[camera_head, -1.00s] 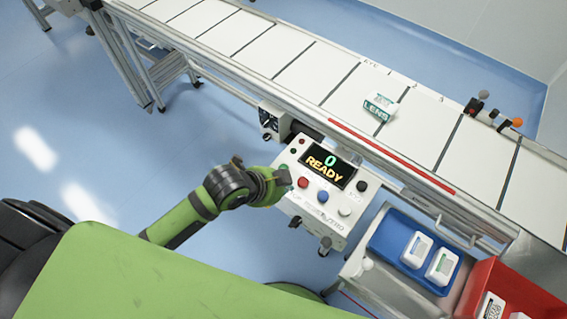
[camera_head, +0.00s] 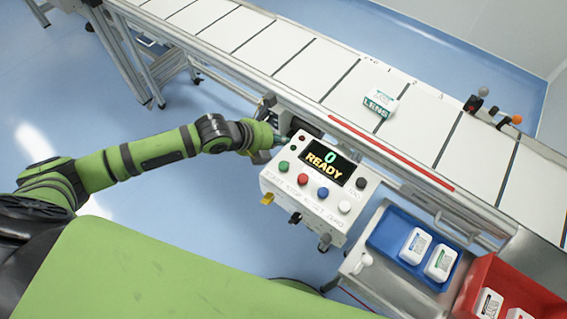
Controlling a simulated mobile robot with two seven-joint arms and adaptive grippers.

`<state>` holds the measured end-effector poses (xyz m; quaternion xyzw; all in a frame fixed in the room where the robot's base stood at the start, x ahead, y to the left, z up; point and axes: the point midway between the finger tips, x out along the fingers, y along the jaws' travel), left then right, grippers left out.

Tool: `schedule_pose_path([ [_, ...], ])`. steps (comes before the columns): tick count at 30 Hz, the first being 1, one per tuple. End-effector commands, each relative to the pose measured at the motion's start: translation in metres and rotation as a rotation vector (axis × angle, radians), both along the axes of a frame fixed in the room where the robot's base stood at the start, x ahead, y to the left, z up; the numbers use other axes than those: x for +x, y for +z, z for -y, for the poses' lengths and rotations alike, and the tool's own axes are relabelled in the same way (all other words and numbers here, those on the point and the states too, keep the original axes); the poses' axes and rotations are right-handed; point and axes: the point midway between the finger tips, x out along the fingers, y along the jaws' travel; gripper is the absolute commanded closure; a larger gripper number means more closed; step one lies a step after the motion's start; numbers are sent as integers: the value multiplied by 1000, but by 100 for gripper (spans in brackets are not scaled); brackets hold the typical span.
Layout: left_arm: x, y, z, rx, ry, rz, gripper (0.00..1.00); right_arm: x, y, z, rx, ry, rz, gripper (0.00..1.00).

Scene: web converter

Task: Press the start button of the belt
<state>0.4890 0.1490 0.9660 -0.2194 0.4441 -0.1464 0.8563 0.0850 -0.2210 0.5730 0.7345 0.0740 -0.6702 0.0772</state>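The control box (camera_head: 300,205) stands in front of the belt (camera_head: 310,66), with a dark display (camera_head: 327,165) that reads 0 and READY. A row of buttons runs below the display: a green start button (camera_head: 283,165), a red one (camera_head: 303,179), a blue one (camera_head: 323,192) and a white one (camera_head: 345,206). My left gripper (camera_head: 277,139) is at the box's upper left corner, above the green button in the picture and apart from it. The green button shows fully. I cannot tell whether the fingers are open. My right gripper is not in view.
A white box marked LENS (camera_head: 380,103) lies on the belt. A blue tray (camera_head: 387,232) and a red tray (camera_head: 480,268) hold white packs to the right of the control box. A red strip (camera_head: 390,155) runs along the belt's near edge.

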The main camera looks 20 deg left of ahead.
Motion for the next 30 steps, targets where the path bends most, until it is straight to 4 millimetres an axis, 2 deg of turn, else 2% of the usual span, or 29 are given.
schedule_pose_path([
  [11, 0, -7, 0, -2, 2, -2, 100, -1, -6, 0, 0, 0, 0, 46],
  [17, -1, -28, 0, -2, 3, -3, 100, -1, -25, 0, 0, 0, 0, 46],
  [25, -1, -67, 1, -3, 2, -4, 100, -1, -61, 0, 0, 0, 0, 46],
  [30, 0, -84, 0, -2, 2, -1, 100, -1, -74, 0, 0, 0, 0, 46],
])
